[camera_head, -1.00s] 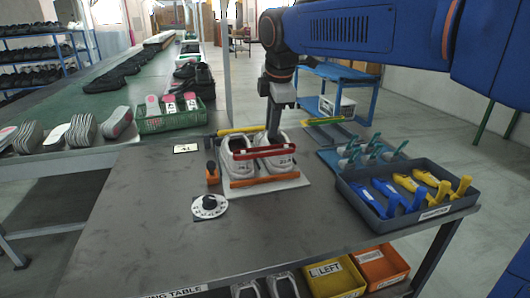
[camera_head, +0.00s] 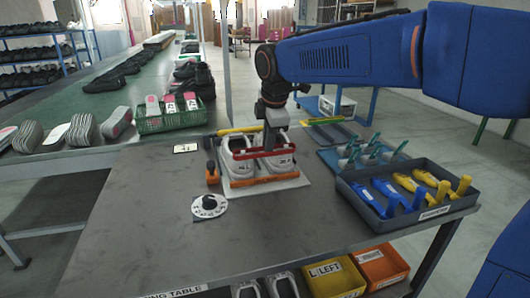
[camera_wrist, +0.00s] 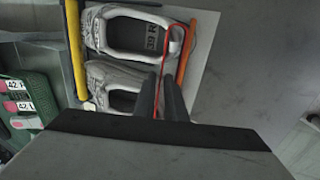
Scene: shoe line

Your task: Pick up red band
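The red band (camera_head: 268,152) stretches across the pair of white-grey shoes (camera_head: 240,165), which stand side by side on a pale board. In the wrist view the band (camera_wrist: 179,36) is a thin red loop by the shoe edges, running down between my fingers. My gripper (camera_head: 272,145) points down at the shoes, at the band. In the wrist view its two fingers (camera_wrist: 159,76) are close together with a narrow gap, and the band shows in that gap. I see no firm contact on it. The fingertips are partly hidden in the head view.
An orange bar (camera_head: 264,179) lies before the shoes and a yellow bar (camera_head: 238,131) behind. A grey tray (camera_head: 440,212) of blue and yellow tools stands right. A round black-and-white dial (camera_head: 209,206) lies front left.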

